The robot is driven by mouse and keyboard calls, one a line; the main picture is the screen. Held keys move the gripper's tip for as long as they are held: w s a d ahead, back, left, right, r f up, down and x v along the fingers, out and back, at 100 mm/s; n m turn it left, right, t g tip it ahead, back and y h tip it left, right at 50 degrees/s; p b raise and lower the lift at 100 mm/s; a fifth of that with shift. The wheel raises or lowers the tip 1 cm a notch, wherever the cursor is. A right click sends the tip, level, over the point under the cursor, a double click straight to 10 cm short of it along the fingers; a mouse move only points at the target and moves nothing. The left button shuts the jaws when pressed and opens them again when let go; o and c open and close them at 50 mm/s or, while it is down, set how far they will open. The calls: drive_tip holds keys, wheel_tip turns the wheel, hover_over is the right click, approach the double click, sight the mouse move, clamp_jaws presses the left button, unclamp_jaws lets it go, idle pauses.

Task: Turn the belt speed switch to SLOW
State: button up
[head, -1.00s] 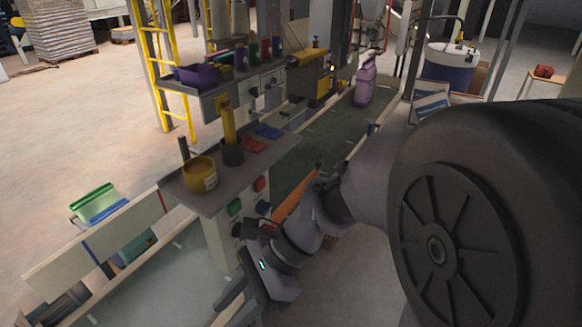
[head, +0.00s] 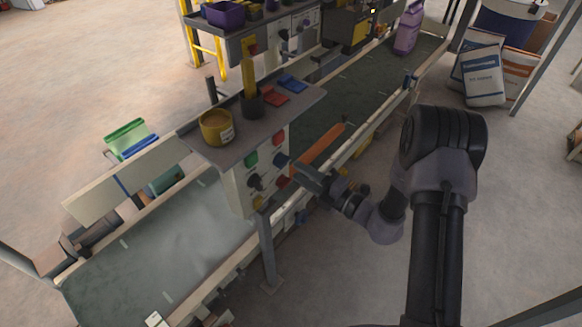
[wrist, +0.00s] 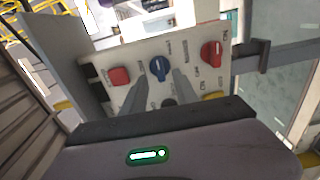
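The control panel (head: 240,190) hangs below a grey shelf and carries several coloured knobs. A blue knob (wrist: 158,68) sits upright at the middle of the panel in the wrist view; it also shows in the head view (head: 281,160). Red knobs flank it, one left (wrist: 119,76) and one right (wrist: 211,54). A dark knob (wrist: 170,102) is partly hidden below. The labels are too small to read, so I cannot tell which knob is the belt speed switch. My gripper (wrist: 160,78) is open, its fingertips just short of the blue knob, one towards each side. Contact is not visible.
The shelf (head: 190,135) above the panel holds a yellow pot (head: 216,127) and red and blue pieces. The conveyor belt (head: 165,240) runs past the panel, with a rail along its near side. Open floor lies to the right.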

sight(286, 164)
drive_tip(key=x, duration=0.4)
drive_tip(key=shift+w+a, duration=0.2)
clamp_jaws()
drive_tip(key=shift+n, duration=0.3)
drive_tip(key=n+b, duration=0.2)
drive_tip(key=n, duration=0.2)
drive_tip(key=shift+n, duration=0.3)
drive_tip(key=n+b, duration=0.2)
drive_tip(key=n, duration=0.2)
drive_tip(key=shift+f+n, duration=0.1)
drive_tip(key=shift+n, duration=0.2)
drive_tip(key=n+b, duration=0.3)
drive_tip(key=n, duration=0.2)
drive_tip(key=shift+n+b, duration=1.25)
drive_tip(key=shift+n, duration=0.25)
